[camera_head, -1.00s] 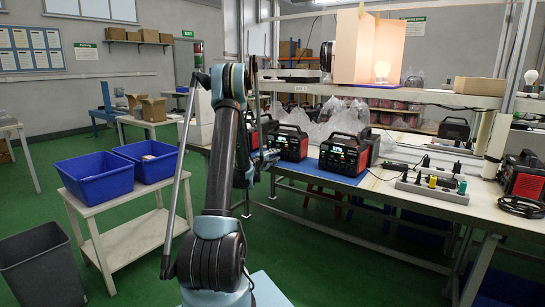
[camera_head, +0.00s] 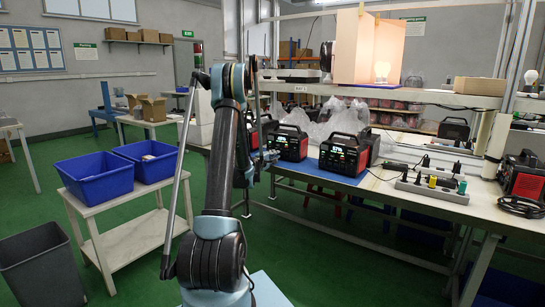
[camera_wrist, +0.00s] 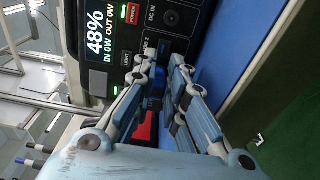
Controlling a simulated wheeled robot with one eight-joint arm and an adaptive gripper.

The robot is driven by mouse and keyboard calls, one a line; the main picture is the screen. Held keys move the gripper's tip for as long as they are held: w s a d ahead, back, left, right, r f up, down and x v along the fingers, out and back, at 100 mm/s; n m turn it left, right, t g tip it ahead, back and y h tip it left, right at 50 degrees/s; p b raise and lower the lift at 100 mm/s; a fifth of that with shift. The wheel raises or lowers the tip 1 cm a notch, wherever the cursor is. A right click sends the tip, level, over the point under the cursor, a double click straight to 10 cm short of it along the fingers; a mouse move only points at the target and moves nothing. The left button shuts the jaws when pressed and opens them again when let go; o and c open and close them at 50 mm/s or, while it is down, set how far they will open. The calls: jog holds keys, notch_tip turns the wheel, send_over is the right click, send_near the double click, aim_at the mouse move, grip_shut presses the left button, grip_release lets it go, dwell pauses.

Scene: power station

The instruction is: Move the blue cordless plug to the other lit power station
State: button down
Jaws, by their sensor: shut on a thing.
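The blue plug (camera_wrist: 154,92) shows in the wrist view as a small dark blue piece between the fingers of my gripper (camera_wrist: 161,60). The gripper is shut on it, close in front of a power station (camera_wrist: 124,45) whose lit screen reads 48% and 0W in and out. The fingers hide most of the plug, and I cannot tell whether it sits in a socket. In the head view my gripper (camera_head: 264,161) is at the left power station (camera_head: 290,144). A second power station (camera_head: 342,155) with a lit display stands just right of it.
Both stations stand on a blue mat (camera_head: 345,177) on the bench. A power strip (camera_head: 430,190) with coloured plugs lies to the right, with another red-and-black station (camera_head: 524,180) at the far right. Plastic bags (camera_head: 340,121) lie behind. Blue bins (camera_head: 95,178) stand on the left table.

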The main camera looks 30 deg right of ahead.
jog(key=shift+s+a, duration=0.1)
jog(key=shift+a, duration=0.1)
dwell(0.4)
jog(key=shift+v, duration=1.8)
